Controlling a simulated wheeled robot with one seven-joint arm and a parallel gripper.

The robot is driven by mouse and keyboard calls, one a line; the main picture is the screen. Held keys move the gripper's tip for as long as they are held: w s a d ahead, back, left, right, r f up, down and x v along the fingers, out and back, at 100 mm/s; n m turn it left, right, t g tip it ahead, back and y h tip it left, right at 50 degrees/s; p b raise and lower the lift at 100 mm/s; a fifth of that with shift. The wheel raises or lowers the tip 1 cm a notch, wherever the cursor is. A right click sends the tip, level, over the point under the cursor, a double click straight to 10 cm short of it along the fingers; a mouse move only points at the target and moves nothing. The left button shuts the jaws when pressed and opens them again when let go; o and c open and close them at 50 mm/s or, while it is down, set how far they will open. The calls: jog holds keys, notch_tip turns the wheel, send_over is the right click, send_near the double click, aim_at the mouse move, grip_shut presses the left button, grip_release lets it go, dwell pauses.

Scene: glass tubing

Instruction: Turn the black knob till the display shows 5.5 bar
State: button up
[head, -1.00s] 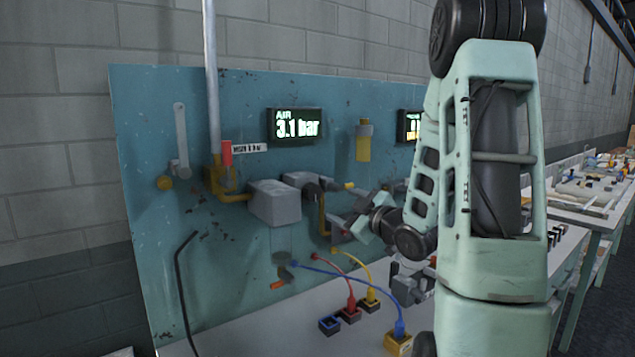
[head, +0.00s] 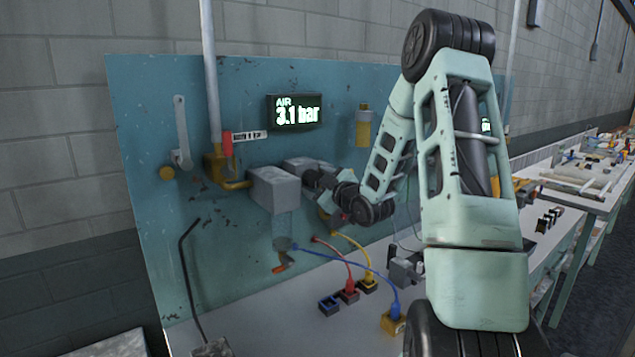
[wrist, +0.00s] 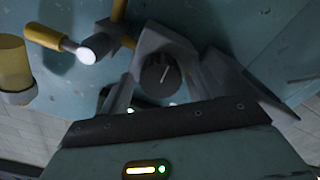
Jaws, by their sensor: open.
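The AIR display (head: 295,111) on the blue panel reads 3.1 bar in the head view. My gripper (wrist: 172,72) is open, with one grey finger on each side of the knob. I cannot tell whether the fingers touch it. In the head view my gripper's end is by the grey boxes on the panel, and I cannot make out the knob there.
A grey box (head: 272,190) and a yellow pipe (head: 236,184) with a red valve handle (head: 227,143) are left of my gripper. A yellow fitting (head: 363,126) is to its right. Red, yellow and blue cables (head: 345,270) hang below, running to sockets on the bench.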

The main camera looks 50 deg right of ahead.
jog(key=c, duration=1)
jog(key=m+b, duration=0.1)
jog(key=m, duration=0.2)
jog(key=shift+f, duration=0.1)
jog(key=m+b, duration=0.1)
jog(key=m, duration=0.2)
jog(key=shift+a+m, duration=0.1)
jog(key=shift+m, duration=0.2)
jog(key=m, duration=0.3)
jog(key=shift+m, duration=0.3)
jog(key=shift+a+m+p, duration=0.1)
jog(key=shift+m+p, duration=0.2)
jog(key=shift+m, duration=1.6)
